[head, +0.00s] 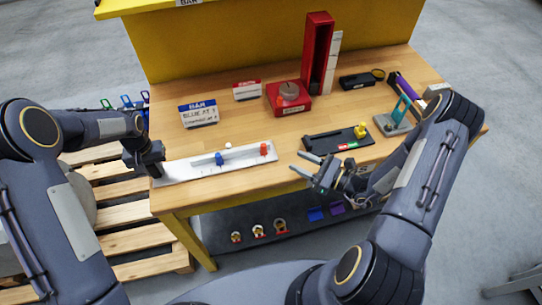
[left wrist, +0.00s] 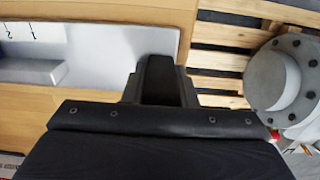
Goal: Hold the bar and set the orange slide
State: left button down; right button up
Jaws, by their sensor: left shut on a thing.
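The white bar (head: 195,169) lies along the front edge of the wooden table, with a blue slide (head: 219,159) near its middle and the orange slide (head: 264,149) near its right end. My left gripper (head: 154,165) is shut on the bar's left end. In the left wrist view the gripper (left wrist: 157,75) covers the end of the pale bar (left wrist: 100,30), where the marks 1 and 2 show; its fingertips are partly hidden. My right gripper (head: 307,170) is open and empty, with its fingers pointing left, to the right of and below the orange slide.
A black tray (head: 318,144) with a yellow part lies right of the bar. Behind stand a name card (head: 198,113), a red box (head: 288,97) and a tall red holder (head: 317,50). A teal-handled fixture (head: 397,120) stands close to my right arm. Wooden pallets (head: 125,213) lie left of the table.

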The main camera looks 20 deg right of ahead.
pick_arm(q)
jog(key=shift+s+f, duration=0.25)
jog(key=shift+f, duration=0.05)
pick_arm(e)
jog(key=shift+s+d, duration=0.1)
jog(key=shift+s, duration=0.05)
pick_arm(q)
jog(key=c, duration=1.1)
grip_release()
jog(key=shift+w, duration=0.1)
jog(key=shift+w+r, duration=0.15)
